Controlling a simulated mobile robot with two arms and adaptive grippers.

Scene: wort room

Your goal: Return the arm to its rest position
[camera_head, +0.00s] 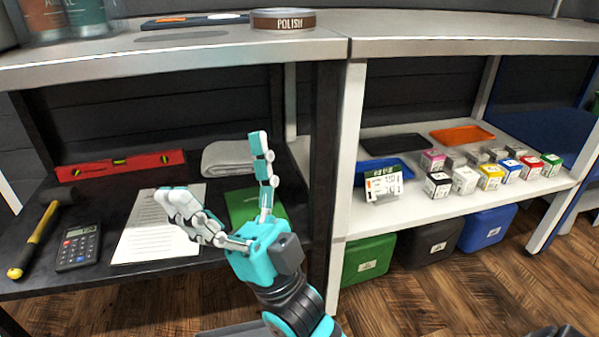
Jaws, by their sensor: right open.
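My right gripper (222,188), teal and white with dark joints, is in the middle of the view. Its fingers are spread wide apart and nothing is between them. It is in front of the lower dark shelf of the left bench, over a printed sheet (150,235) and a green booklet (238,204) in the picture. I cannot tell how far above them it is. My right arm comes in from the bottom, and its wrist hides part of the shelf's front edge. My left gripper is not in view.
The dark shelf holds a red level (120,166), a hammer (38,235), a calculator (78,247) and a folded grey cloth (228,158). A polish tin (283,20) sits on the bench top. Right of the posts, a white shelf (420,212) holds several small boxes and trays, with bins below.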

